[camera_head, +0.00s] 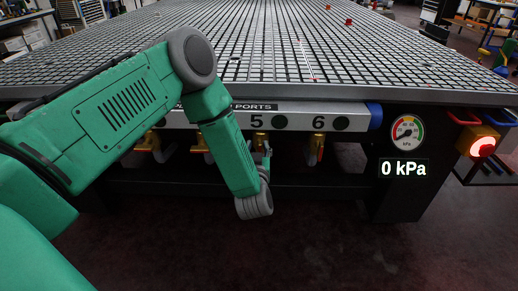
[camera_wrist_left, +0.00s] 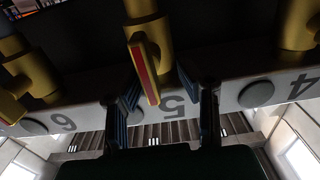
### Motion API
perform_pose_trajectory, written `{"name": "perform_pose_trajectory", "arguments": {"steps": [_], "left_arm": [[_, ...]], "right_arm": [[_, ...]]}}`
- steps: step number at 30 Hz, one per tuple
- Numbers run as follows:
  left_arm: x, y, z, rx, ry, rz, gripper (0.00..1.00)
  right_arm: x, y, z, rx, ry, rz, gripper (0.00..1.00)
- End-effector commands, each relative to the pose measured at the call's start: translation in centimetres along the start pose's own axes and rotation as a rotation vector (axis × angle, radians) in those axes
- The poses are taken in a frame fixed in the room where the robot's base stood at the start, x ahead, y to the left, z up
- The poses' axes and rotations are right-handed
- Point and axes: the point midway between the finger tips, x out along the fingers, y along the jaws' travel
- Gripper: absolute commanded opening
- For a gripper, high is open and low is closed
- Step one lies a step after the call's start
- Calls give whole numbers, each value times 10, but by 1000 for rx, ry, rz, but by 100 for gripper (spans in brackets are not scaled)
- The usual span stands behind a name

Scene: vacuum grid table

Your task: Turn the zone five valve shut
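The zone five valve is a yellow fitting (camera_head: 259,141) under the label 5 on the rail in the head view. In the left wrist view, which is upside down, its yellow body (camera_wrist_left: 150,35) carries a red and yellow lever handle (camera_wrist_left: 147,72). My left gripper (camera_wrist_left: 166,105) is open, with one dark finger on each side of the handle and visible gaps between. In the head view the left gripper (camera_head: 265,152) is small and partly hidden by my green wrist. My right gripper is in neither view.
The grid table (camera_head: 300,50) spreads above the rail. Valve six (camera_head: 316,147) stands to the right of valve five, and other yellow valves stand to the left, partly behind my arm. A gauge (camera_head: 407,133) above a 0 kPa display (camera_head: 404,168) and a lit red button (camera_head: 482,147) are farther right.

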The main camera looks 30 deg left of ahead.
Motion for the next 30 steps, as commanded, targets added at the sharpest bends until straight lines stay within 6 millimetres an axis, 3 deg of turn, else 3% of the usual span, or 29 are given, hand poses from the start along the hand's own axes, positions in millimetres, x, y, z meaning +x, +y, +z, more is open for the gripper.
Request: {"name": "perform_pose_trajectory", "arguments": {"steps": [10, 11, 13, 30], "left_arm": [[0, 8, -4, 8, 5, 3, 31], [1, 7, -4, 8, 4, 3, 24], [2, 6, -3, 6, 3, 3, 0], [3, 3, 1, 5, -4, 1, 0]], "right_arm": [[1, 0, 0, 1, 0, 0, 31], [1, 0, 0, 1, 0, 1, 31], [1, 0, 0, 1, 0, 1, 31], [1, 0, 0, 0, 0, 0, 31]]}}
